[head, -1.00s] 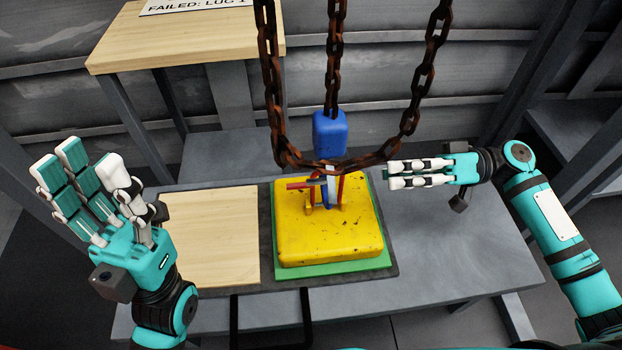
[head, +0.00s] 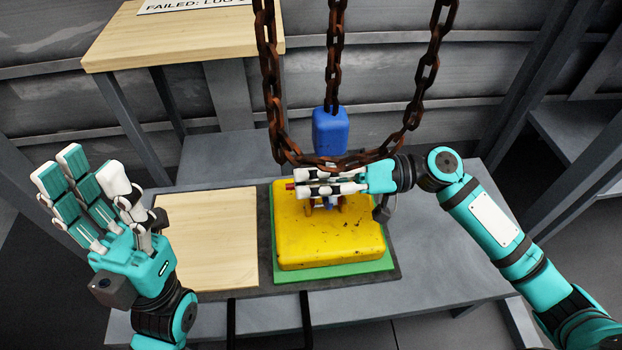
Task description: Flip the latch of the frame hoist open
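The frame hoist's blue hook block (head: 330,130) hangs on a rusty chain above a yellow block (head: 330,243). The hook below it is largely hidden by my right gripper (head: 300,181). A red tip, which looks like the end of the latch (head: 290,186), shows just left of my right fingertips. My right gripper reaches in from the right, its fingers lying across the hook. I cannot tell whether they touch the latch or are closed on it. My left gripper (head: 100,180) is open and empty, fingers up, at the left, away from the hoist.
A looped rusty chain (head: 418,95) hangs around the hook and passes close to my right fingers. The yellow block sits on a green plate (head: 340,273) on a grey bench (head: 440,260). A wooden board (head: 212,235) lies left of it. A wooden-topped table (head: 185,40) stands behind.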

